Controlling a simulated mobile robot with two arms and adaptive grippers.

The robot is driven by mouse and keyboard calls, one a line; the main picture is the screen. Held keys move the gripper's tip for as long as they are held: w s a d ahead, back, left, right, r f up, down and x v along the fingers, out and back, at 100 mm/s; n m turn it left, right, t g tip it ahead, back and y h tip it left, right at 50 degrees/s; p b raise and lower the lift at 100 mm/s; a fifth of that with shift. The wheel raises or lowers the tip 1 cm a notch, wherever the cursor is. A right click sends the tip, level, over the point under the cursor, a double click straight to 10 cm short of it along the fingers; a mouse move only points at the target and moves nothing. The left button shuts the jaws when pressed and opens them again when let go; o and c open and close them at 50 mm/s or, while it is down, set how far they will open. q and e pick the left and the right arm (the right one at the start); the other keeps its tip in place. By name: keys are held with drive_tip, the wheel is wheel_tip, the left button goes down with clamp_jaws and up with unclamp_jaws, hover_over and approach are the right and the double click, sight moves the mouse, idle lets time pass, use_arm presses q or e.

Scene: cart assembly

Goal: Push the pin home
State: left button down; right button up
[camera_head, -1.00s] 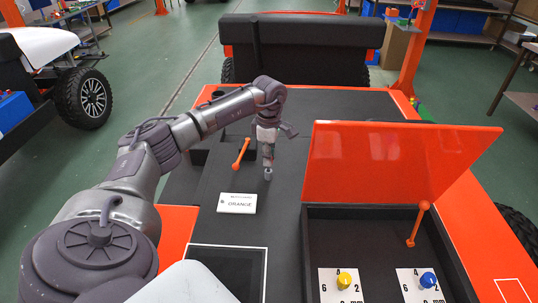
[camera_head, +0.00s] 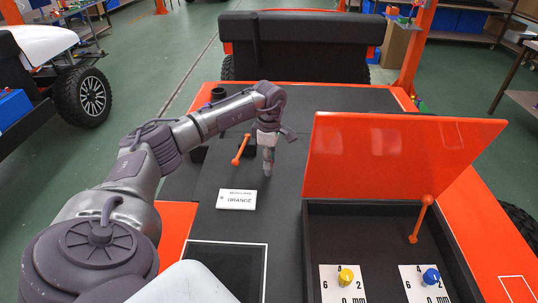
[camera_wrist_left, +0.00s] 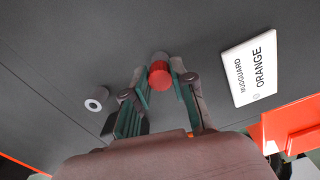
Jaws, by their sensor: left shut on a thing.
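In the left wrist view a short round piece with a red end (camera_wrist_left: 159,77), which looks like the pin, sits between the fingertips of my left gripper (camera_wrist_left: 160,80). A grey part shows just behind the red end. The fingers are closed about it from both sides. In the head view my left gripper (camera_head: 267,168) points down at the dark deck, behind the white card. The pin cannot be made out there, and how deep it sits is hidden. My right gripper is in neither view.
A white card (camera_head: 236,200) reading "ORANGE" lies on the deck. An orange lever (camera_head: 241,149) stands left of my gripper. A grey ring-ended piece (camera_wrist_left: 96,102) shows in the wrist view. An open box with orange lid (camera_head: 395,160) is at right, holding yellow (camera_head: 346,277) and blue knobs (camera_head: 431,276).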

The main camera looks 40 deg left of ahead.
use_arm(q)
drive_tip(key=shift+f, duration=0.1)
drive_tip(key=c, duration=0.9)
unclamp_jaws()
drive_tip(key=shift+r, duration=6)
drive_tip(key=shift+f, duration=0.1)
